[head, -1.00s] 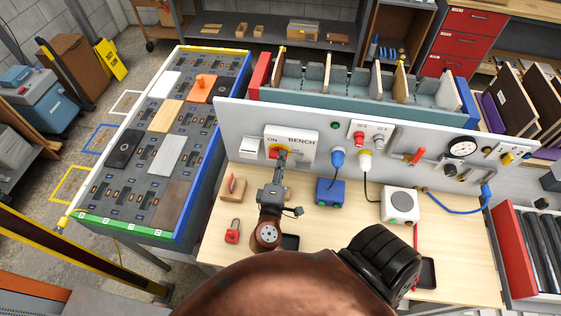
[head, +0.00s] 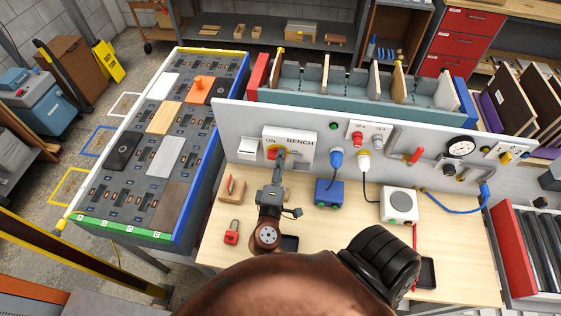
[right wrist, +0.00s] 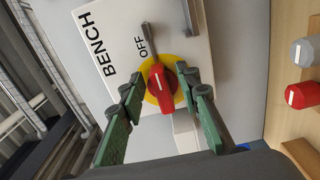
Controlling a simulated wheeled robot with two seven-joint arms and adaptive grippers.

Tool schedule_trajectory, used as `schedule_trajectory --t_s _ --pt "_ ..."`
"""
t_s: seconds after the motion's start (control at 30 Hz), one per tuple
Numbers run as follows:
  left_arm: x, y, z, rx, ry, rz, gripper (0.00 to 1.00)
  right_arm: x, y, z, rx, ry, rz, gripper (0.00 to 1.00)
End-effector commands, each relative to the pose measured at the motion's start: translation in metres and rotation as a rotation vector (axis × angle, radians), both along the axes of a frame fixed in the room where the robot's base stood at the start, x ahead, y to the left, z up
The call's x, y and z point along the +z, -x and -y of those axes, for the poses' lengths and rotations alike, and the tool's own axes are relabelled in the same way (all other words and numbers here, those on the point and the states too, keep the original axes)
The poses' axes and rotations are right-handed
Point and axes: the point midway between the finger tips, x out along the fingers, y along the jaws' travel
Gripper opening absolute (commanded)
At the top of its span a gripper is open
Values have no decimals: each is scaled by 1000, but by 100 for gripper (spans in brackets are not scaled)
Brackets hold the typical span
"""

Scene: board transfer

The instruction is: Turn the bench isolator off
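The bench isolator (head: 290,145) is a white box marked BENCH on the grey upright panel. Its red rotary knob (right wrist: 162,88) sits on a yellow disc. In the right wrist view the knob's white line lies roughly along the direction of the OFF label (right wrist: 143,47). The ON label (head: 271,140) shows in the head view. My right gripper (head: 279,160) is at the isolator's front. In the right wrist view its green-grey fingers (right wrist: 163,82) are apart, one on each side of the knob, with gaps visible. My left gripper is not in view.
A red padlock (head: 231,232) lies on the wooden bench left of my right gripper. A blue box (head: 330,193) and a white box (head: 399,205) stand to the right. A grey lever (right wrist: 150,40) is near the OFF label. A dark fixture table (head: 143,180) stands left.

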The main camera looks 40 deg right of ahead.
Motion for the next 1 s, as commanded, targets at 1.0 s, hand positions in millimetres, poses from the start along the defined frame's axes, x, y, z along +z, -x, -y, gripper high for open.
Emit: schedule_trajectory --t_s 1.0 --pt "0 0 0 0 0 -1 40 -2 52 -64 -1 -7 -4 30"
